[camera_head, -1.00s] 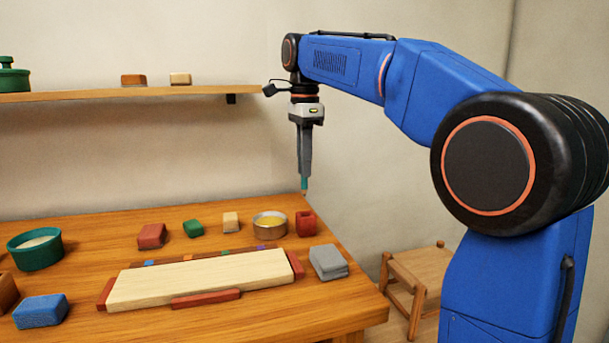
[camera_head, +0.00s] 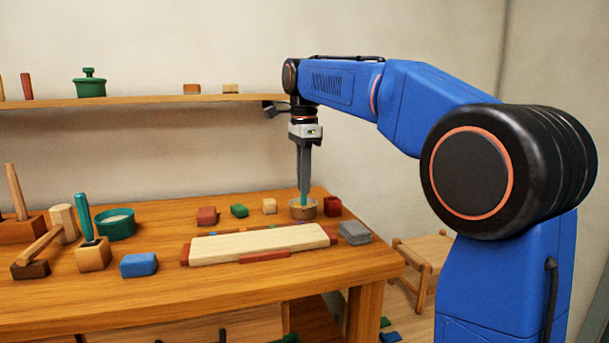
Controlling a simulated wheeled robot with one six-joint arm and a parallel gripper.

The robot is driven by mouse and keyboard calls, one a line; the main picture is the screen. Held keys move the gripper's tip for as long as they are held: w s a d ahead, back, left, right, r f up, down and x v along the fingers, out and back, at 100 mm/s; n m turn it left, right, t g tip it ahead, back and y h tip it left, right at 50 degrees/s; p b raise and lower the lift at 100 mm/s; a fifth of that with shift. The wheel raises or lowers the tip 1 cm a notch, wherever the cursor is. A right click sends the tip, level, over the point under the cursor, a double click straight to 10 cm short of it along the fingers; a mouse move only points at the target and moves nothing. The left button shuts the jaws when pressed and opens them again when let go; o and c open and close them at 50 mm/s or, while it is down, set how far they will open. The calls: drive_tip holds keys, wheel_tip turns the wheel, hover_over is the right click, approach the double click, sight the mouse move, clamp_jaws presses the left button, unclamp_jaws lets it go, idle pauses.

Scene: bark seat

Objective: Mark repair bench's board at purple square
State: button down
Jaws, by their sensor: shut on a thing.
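The repair bench's board (camera_head: 262,244) is a long pale plank lying on the bench top between red-brown strips. A strip with small coloured squares runs along its back edge; a blue square (camera_head: 211,234) shows near its left end. I cannot clearly make out the purple square. My gripper (camera_head: 304,184) points straight down behind the board's right part, shut on a teal marking tool (camera_head: 304,198). The tool's lower end overlaps the round tan bowl (camera_head: 303,212); I cannot tell whether its tip is inside or in front of it.
A red cup (camera_head: 333,206) and grey block stack (camera_head: 354,233) stand right of the bowl. Red, green and cream blocks sit behind the board. A blue block (camera_head: 139,265), green bowl (camera_head: 116,224) and mallets are at left. A shelf (camera_head: 150,101) runs along the wall.

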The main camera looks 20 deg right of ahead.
sight(304, 199)
drive_tip(key=shift+f, duration=2.05)
drive_tip(key=shift+f, duration=0.55)
drive_tip(key=shift+s+f, duration=0.2)
drive_tip(key=shift+s, duration=1.65)
idle(0.3)
drive_tip(key=shift+r, duration=0.1)
wheel_tip(304, 199, up, 6)
idle(0.6)
idle(0.4)
